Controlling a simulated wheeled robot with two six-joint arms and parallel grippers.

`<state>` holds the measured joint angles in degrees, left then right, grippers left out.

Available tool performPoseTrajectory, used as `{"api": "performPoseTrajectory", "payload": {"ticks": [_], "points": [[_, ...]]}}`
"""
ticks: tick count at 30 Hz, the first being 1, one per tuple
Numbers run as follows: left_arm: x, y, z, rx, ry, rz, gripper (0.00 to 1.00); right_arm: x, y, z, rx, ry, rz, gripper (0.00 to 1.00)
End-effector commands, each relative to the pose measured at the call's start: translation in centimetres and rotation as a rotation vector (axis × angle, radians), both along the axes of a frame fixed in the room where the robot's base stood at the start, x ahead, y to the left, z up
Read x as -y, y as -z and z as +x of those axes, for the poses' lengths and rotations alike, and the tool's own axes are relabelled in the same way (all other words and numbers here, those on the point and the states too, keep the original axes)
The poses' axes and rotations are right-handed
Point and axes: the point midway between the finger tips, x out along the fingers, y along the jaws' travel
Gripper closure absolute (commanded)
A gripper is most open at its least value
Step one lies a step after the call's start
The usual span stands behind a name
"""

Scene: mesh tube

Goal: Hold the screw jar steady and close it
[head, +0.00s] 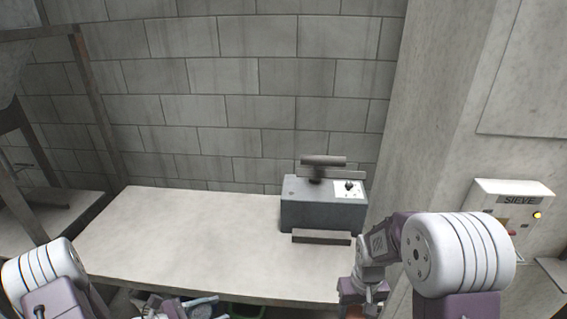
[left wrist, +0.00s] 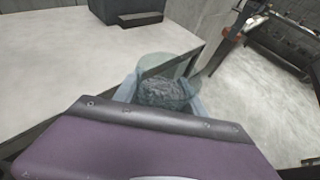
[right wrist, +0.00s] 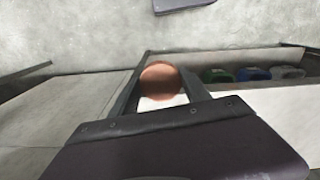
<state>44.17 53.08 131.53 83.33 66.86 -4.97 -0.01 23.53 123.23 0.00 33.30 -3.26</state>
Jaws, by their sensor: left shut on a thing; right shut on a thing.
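In the left wrist view my left gripper (left wrist: 165,92) has its pale blue fingers shut on a clear jar (left wrist: 172,66) with lumpy dark grey material inside. The jar's mouth looks uncovered. In the right wrist view my right gripper (right wrist: 158,88) has its dark fingers shut on a round copper-brown lid (right wrist: 160,80). Part of my left gripper shows at the bottom edge.
A pale table (head: 180,230) is mostly bare. A grey machine (head: 320,205) with a black handle stands at its right back. A SIEVE control box (head: 510,215) is on the wall at the right. Green (right wrist: 215,75) and blue (right wrist: 253,74) bins sit on a low shelf.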

Motion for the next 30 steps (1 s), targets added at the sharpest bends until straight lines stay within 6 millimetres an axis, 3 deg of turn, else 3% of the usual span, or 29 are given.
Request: {"api": "performPoseTrajectory", "payload": {"ticks": [20, 26, 30], "points": [[0.1, 0.0, 0.1, 0.001, 0.008, -0.001, 1.00, 0.0, 0.0, 0.1, 0.001, 0.058, 0.000, 0.82], [2.7, 0.3, 0.4, 0.003, 0.132, 0.001, 1.00, 0.0, 0.0, 0.1, 0.001, 0.057, 0.000, 0.82], [6.1, 0.7, 0.8, 0.004, 0.294, 0.001, 1.00, 0.0, 0.0, 0.1, 0.001, 0.057, 0.000, 0.82]]}}
